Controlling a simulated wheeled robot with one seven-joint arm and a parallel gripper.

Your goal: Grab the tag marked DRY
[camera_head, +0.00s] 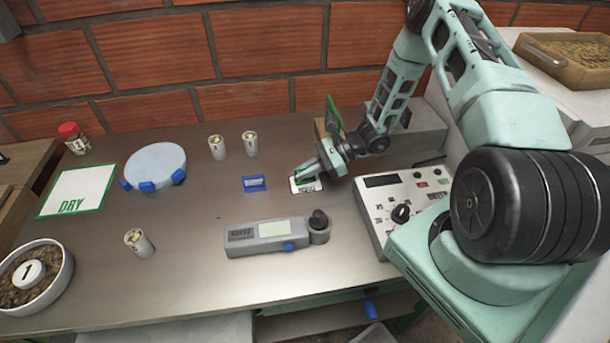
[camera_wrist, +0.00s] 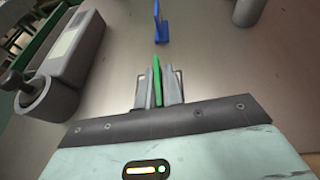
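A small tag with a green upright fin (camera_wrist: 157,82) and a white base with dark, unreadable lettering (camera_head: 307,187) is on the metal table. My gripper (camera_head: 304,174) reaches down over it from the right. In the wrist view my gripper's fingers (camera_wrist: 158,88) stand close against both sides of the green fin, with no clear gap. The tag's base looks to be at table level and is partly hidden by the fingers. A blue tag (camera_head: 254,184) stands apart to the left; its blue fin (camera_wrist: 160,24) is ahead of the fingers in the wrist view.
A green-edged mat marked DRY (camera_head: 76,191) lies at the far left, beside a round pale plate (camera_head: 155,166). A grey handheld meter (camera_head: 270,238) lies in front of my gripper. A control box (camera_head: 393,207) stands to the right. Cups (camera_head: 217,147) stand behind.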

